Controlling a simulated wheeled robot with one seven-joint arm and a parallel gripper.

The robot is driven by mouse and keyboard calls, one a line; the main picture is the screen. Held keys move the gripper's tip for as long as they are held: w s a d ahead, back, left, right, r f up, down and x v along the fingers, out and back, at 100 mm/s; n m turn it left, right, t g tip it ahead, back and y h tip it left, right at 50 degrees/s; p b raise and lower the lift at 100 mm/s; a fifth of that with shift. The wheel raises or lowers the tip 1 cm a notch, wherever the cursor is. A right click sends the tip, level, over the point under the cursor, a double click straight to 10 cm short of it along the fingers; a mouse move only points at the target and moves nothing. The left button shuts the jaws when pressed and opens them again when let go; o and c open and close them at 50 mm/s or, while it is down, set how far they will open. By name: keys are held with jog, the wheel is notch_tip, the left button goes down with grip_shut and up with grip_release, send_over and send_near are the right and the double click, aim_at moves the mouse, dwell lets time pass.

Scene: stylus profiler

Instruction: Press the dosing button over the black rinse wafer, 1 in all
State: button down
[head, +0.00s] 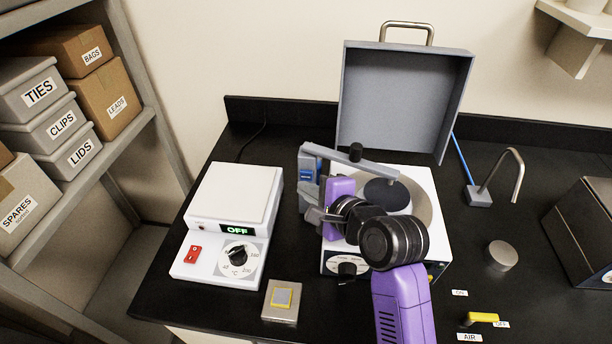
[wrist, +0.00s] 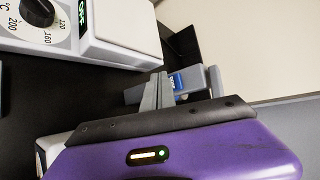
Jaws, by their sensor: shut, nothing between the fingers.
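The black rinse wafer (head: 384,194) lies in the round bowl of a white machine (head: 428,200) whose grey lid stands open. A grey dosing arm (head: 372,166) with a black knob reaches over the wafer from a grey post at the left. A blue part (head: 309,170), seemingly the dosing button, is on that post; it also shows in the wrist view (wrist: 178,82). My gripper (head: 312,213) is shut and empty, low beside the post. In the wrist view its fingertips (wrist: 158,78) are just left of the blue part; I cannot tell whether they touch the post.
A white hotplate (head: 235,195) reading OFF stands left of the machine. A small metal block with a yellow-edged chip (head: 281,300) lies in front. At the right are a bent metal spout (head: 505,172), a grey cylinder (head: 502,255) and a yellow air lever (head: 483,317).

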jog(key=shift+w, duration=0.15)
jog(key=shift+w, duration=0.3)
jog(key=shift+w, duration=0.5)
dwell(1.0)
jog(key=shift+s+p, duration=0.1)
jog(key=shift+p, duration=0.3)
jog(key=shift+s+p, duration=0.6)
jog(key=shift+s, duration=0.25)
jog(key=s+p, duration=0.3)
jog(key=s, duration=0.2)
jog(key=shift+a, duration=0.1)
dwell(1.5)
